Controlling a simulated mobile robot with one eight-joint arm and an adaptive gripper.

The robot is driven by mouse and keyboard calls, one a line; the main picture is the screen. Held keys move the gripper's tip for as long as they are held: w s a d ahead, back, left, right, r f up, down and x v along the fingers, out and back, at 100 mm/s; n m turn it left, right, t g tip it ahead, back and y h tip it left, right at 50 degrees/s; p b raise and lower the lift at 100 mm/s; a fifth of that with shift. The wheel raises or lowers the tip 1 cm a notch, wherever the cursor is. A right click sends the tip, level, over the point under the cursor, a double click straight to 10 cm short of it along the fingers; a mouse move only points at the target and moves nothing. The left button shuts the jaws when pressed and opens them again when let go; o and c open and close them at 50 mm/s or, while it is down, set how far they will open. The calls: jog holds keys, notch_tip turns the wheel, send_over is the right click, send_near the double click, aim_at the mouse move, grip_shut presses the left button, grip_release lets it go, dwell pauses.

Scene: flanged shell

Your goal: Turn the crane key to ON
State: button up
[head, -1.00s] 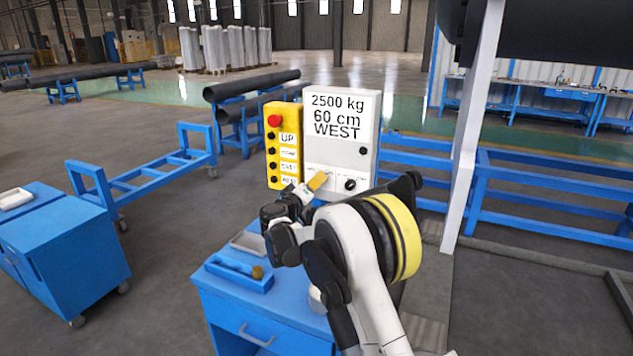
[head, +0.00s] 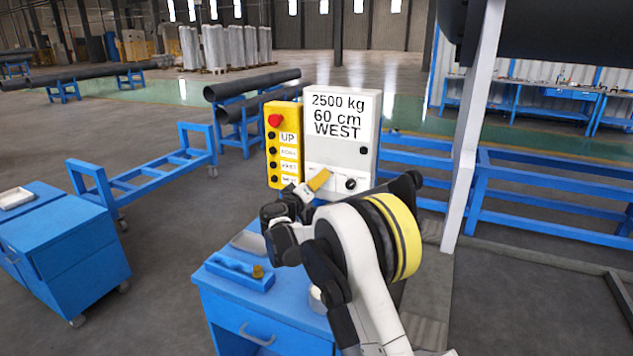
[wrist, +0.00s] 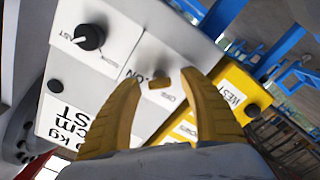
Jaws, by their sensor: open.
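The control box (head: 340,150) is a pale panel reading "2500 kg 60 cm WEST". In the wrist view, a small brass-coloured key (wrist: 160,84) sits on the box's lower panel between the words ON and OFF. I cannot tell which word it points to. My gripper (wrist: 160,80) is open, with its yellow fingers on either side of the key in that view; contact is not clear. In the head view my gripper (head: 318,180) is at the box's lower left and hides the key.
A black knob (head: 351,184) is on the panel right of my gripper; it also shows in the wrist view (wrist: 90,37). A yellow button box (head: 283,150) with a red button adjoins on the left. A blue cabinet (head: 215,300) with a tray stands below.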

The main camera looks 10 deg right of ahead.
jog(key=v, duration=1.2)
jog(key=shift+d+r, duration=0.1)
jog(key=s+d+r+m+g+y, duration=0.1)
jog(key=s+d+r+g+y, duration=0.15)
jog(key=s+d, duration=0.55)
jog(key=s+d+r+g+y, duration=0.1)
jog(key=s+d+g+y, duration=0.2)
jog(key=s, duration=0.9)
jog(key=s+a+f+y, duration=0.1)
jog(key=s+f, duration=0.1)
jog(key=s, duration=0.6)
jog(key=s+a+f+g+y, duration=0.1)
jog(key=s+f+y, duration=0.1)
jog(key=s, duration=0.6)
jog(key=s+a+f+g+y, duration=0.1)
jog(key=s+f+y, duration=0.1)
jog(key=s, duration=0.6)
jog(key=shift+a+f+m, duration=0.4)
jog(key=shift+f, duration=0.25)
